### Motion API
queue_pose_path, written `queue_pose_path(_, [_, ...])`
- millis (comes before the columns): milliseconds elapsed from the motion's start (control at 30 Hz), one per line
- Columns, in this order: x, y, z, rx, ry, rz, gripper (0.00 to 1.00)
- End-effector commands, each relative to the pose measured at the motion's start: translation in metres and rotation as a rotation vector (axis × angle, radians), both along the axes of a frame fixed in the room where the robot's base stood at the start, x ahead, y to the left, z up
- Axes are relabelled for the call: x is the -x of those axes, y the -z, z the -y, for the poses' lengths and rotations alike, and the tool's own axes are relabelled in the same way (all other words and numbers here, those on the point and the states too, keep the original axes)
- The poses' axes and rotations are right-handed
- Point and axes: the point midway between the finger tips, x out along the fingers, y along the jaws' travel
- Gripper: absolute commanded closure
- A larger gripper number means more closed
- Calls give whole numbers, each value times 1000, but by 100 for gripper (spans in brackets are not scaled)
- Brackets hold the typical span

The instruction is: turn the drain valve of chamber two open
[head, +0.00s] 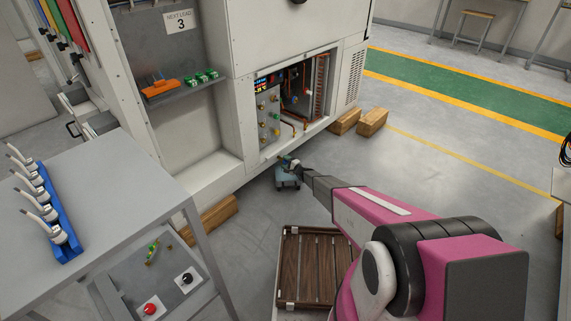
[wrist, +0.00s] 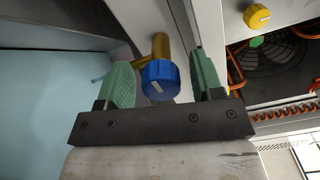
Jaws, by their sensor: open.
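In the wrist view a blue round knob (wrist: 160,79) with a white mark sits on a brass valve body (wrist: 159,47). No label shows, so I cannot tell which chamber it serves. My gripper (wrist: 163,74) is open, its green ribbed fingers on either side of the knob. A gap shows on both sides; contact is not visible. In the head view my gripper (head: 291,162) is low at the cabinet's bottom edge, below the open bay, and the knob is too small there to make out clearly.
The white cabinet (head: 205,158) has an open bay with a valve panel (head: 268,118) and copper pipes. A yellow knob (wrist: 257,16) is up right in the wrist view. A small blue-grey container (head: 287,182) stands under my gripper. A slatted wooden crate (head: 308,265) and grey table (head: 110,200) are nearer.

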Motion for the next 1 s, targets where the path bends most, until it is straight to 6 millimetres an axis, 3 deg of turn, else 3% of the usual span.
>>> queue_pose_path(267, [10, -1, 12, 0, 1, -1, 40])
queue_pose_path(733, [60, -1, 76, 0, 1, 0, 40])
queue_pose_path(1000, [67, 0, 86, 0, 0, 0, 40])
